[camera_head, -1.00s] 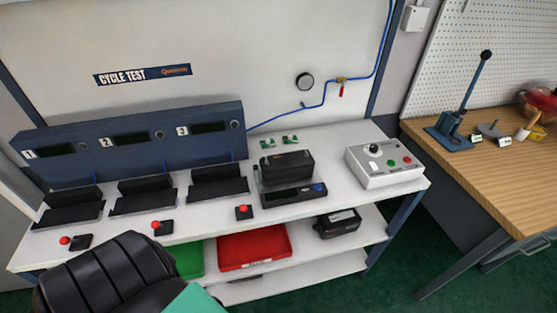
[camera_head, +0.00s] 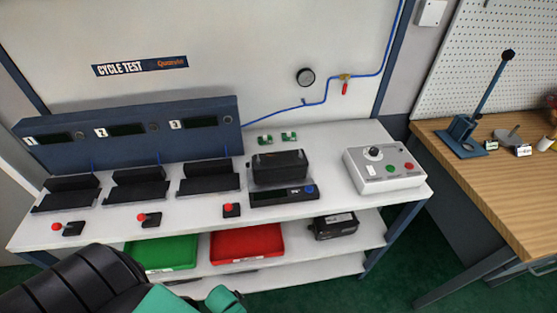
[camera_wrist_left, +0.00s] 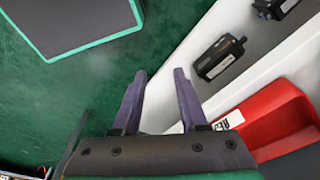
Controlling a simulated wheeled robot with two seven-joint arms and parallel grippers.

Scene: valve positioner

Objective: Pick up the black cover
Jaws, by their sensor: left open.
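A black box-shaped part (camera_head: 278,168), which may be the black cover, sits on a dark unit with a small display (camera_head: 284,194) on the white bench. Another black box (camera_head: 336,223) is on the shelf below; I cannot tell for sure which is the cover. In the left wrist view a black boxy part (camera_wrist_left: 220,57) lies ahead and right of the fingers, apart from them.
A red tray (camera_head: 247,245) and a green tray (camera_head: 162,252) stand on the lower shelf. Three black cradles and red-button switches line the bench. A grey control box (camera_head: 387,168) is at its right end. A wooden table (camera_head: 500,190) stands further right.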

